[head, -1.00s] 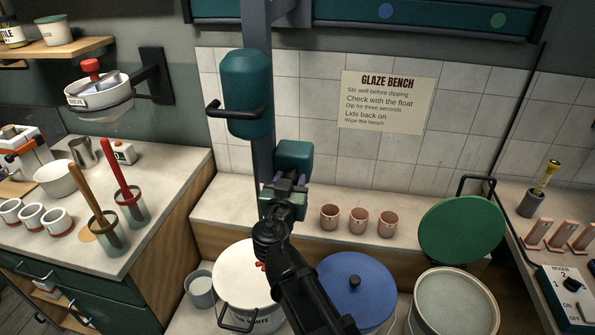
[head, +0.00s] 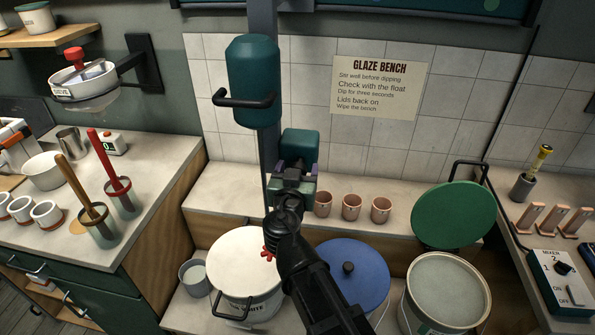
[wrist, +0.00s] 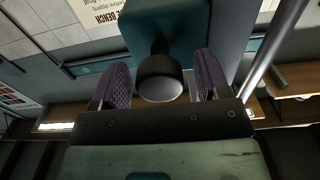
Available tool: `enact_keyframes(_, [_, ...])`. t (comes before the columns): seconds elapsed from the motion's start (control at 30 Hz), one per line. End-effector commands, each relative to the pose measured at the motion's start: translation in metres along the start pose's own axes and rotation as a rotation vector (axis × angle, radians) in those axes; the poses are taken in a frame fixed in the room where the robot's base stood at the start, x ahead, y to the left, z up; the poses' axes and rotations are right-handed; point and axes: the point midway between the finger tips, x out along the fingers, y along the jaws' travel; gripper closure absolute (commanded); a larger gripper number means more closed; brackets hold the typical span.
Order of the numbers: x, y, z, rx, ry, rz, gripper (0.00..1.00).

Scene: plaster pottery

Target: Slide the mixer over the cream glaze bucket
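The mixer is a teal motor housing (head: 253,80) with a black bar handle (head: 245,101) on a dark upright column. A smaller teal box (head: 300,143) sits lower on the column, and a black knob (wrist: 160,78) projects from it in the wrist view. My gripper (head: 293,172) is in front of this box. Its purple-padded fingers are spread on either side of the knob with visible gaps. An open bucket (head: 445,290) of pale glaze stands at lower right; its label is unreadable. A pale-lidded bucket (head: 240,265) marked "WHITE" stands below the mixer.
A blue-lidded bucket (head: 352,275) stands between these buckets, partly behind my arm. A green lid (head: 453,215) leans behind the open bucket. Several pink cups (head: 352,207) line the ledge. A mixer switch box (head: 560,280) is at right. A grey pail (head: 196,278) is at lower left.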

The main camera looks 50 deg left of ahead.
Motion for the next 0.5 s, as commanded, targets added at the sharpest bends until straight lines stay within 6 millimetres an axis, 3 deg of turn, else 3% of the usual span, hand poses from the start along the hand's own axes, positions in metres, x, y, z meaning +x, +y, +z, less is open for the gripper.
enact_keyframes(0.23, [-0.012,0.001,0.000,0.000,0.000,-0.001,0.31])
enact_keyframes(0.5, [-0.079,0.002,0.000,0.000,0.000,-0.002,0.31])
